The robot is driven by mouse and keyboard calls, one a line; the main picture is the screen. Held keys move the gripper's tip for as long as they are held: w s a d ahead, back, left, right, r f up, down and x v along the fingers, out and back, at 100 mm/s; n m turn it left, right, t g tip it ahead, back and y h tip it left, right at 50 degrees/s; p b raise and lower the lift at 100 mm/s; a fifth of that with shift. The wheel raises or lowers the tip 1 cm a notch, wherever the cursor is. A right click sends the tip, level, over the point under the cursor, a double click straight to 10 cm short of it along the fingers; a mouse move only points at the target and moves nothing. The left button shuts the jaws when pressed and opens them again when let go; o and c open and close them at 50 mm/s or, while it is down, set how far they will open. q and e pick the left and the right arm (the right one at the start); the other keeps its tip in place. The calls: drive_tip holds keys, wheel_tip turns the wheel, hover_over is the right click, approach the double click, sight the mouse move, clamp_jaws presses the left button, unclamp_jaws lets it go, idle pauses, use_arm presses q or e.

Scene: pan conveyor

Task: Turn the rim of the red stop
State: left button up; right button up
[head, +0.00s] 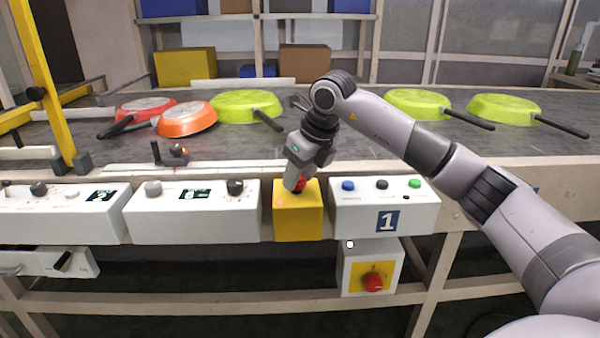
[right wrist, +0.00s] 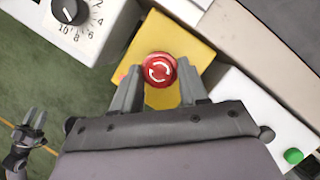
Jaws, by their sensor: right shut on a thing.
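The red stop (head: 301,183) is a round red button on top of a yellow box (head: 298,220) at the conveyor's front edge. In the right wrist view the red stop (right wrist: 159,69) shows white curved arrows on its face. My right gripper (head: 297,187) comes down on it from above. In the right wrist view its two fingers (right wrist: 160,76) stand on either side of the button's rim and are shut on it. A grey and black piece at the lower left of the right wrist view looks like my left gripper (right wrist: 30,132); its jaws are too small to read.
White control boxes flank the yellow box: one with a dark knob (head: 235,187) on the left, one with blue, black and green buttons (head: 384,205) on the right. A red rotary switch (head: 373,282) sits below. Green, red and orange pans lie on the conveyor (head: 350,140) behind.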

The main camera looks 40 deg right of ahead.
use_arm(q)
drive_tip(key=shift+a, duration=0.1)
use_arm(e)
drive_tip(key=shift+r, duration=0.1)
drive_tip(key=shift+a+m+h+p, duration=0.1)
drive_tip(key=shift+m+h+p, duration=0.2)
drive_tip(key=shift+m+p, duration=0.4)
drive_tip(key=shift+a+m+h, duration=0.1)
drive_tip(key=shift+m+h, duration=0.3)
drive_tip(key=shift+m, duration=0.5)
drive_tip(key=m+h+p, duration=0.1)
drive_tip(key=m+p, duration=0.1)
drive_tip(key=m, duration=0.2)
drive_tip(key=shift+a, duration=0.15)
drive_tip(key=shift+m+h, duration=0.4)
drive_tip(key=shift+m, duration=0.2)
use_arm(q)
drive_tip(key=shift+s+a+f+n+g+y, duration=0.2)
drive_tip(key=shift+s+a, duration=0.25)
drive_tip(key=shift+a, duration=0.2)
drive_tip(key=shift+s+a+f+n+g+y, duration=0.2)
drive_tip(key=shift+s+a, duration=0.25)
drive_tip(key=shift+a, duration=0.15)
use_arm(e)
drive_tip(key=shift+m+g, duration=0.3)
drive_tip(key=shift+m, duration=0.2)
use_arm(q)
drive_tip(key=shift+w+r, duration=0.1)
drive_tip(key=shift+r, duration=0.05)
